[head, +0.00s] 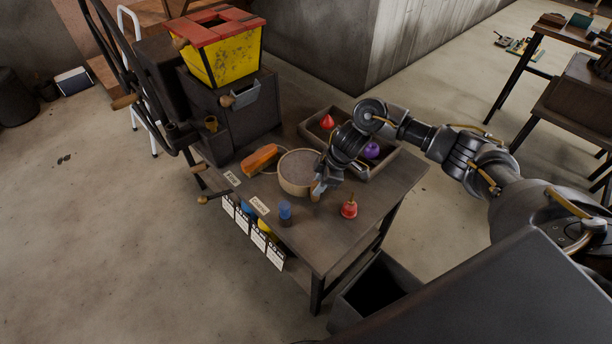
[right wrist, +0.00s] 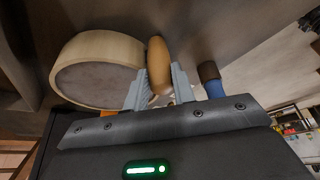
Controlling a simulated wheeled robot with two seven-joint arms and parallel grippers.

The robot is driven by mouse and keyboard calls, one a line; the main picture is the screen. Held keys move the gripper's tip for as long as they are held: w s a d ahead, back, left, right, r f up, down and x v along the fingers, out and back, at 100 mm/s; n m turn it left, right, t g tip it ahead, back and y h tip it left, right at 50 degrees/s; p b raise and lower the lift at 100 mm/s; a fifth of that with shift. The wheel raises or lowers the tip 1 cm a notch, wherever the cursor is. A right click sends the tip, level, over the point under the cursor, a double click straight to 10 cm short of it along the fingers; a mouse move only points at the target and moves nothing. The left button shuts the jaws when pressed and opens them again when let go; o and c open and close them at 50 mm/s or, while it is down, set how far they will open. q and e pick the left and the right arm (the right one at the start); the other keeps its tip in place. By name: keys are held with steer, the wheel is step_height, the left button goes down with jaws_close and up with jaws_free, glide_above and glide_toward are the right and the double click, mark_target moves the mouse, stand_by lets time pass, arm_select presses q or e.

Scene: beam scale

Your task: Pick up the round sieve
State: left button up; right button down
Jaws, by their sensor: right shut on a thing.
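The round sieve (head: 297,168) has a pale wooden rim and a grey mesh. It is at the middle of the dark workbench (head: 325,235); I cannot tell whether it rests on the top or is slightly above it. My right gripper (head: 318,188) is at its right front side. In the right wrist view the sieve (right wrist: 98,72) is at the left, and its rounded wooden handle (right wrist: 157,55) is between the two fingers of my right gripper (right wrist: 160,92), which are shut on it. My left gripper does not show.
An orange tool (head: 260,158) lies left of the sieve. A blue bottle (head: 285,212) and a red bottle (head: 349,208) stand in front. A tray (head: 390,167) with red and purple things is behind my right arm. A yellow bin (head: 225,58) stands at the back left.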

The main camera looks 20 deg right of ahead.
steer(key=shift+r, duration=0.45)
step_height(320, 180, up, 2)
steer(key=shift+r, duration=0.1)
steer(key=s+a+r+p, duration=0.2)
steer(key=s+a+r, duration=0.7)
steer(key=a+r, duration=0.1)
steer(key=shift+a+p, duration=0.3)
steer(key=shift+a, duration=0.1)
